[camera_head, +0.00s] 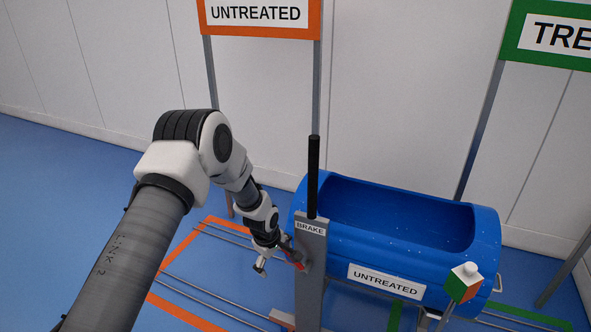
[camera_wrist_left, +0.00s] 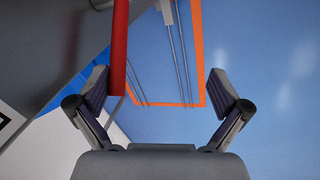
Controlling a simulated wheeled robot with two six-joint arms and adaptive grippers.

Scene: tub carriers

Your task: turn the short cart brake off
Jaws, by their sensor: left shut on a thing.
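The cart carries a blue half-barrel tub (camera_head: 420,240) with an UNTREATED label. A grey post (camera_head: 310,270) marked BRAKE stands at its left end, with a black upright bar (camera_head: 313,175) on top. A red brake lever (camera_head: 298,263) sticks out low on the post's left side. It also shows in the left wrist view (camera_wrist_left: 119,50), running along the inner side of the left finger. My right gripper is not in view.
An orange UNTREATED sign (camera_head: 260,35) and a green sign (camera_head: 550,40) stand behind on posts. A small cube with green and orange faces (camera_head: 463,285) is at the front right. Rails (camera_head: 205,295) and an orange floor outline (camera_head: 180,310) lie left of the cart. Blue floor is free farther left.

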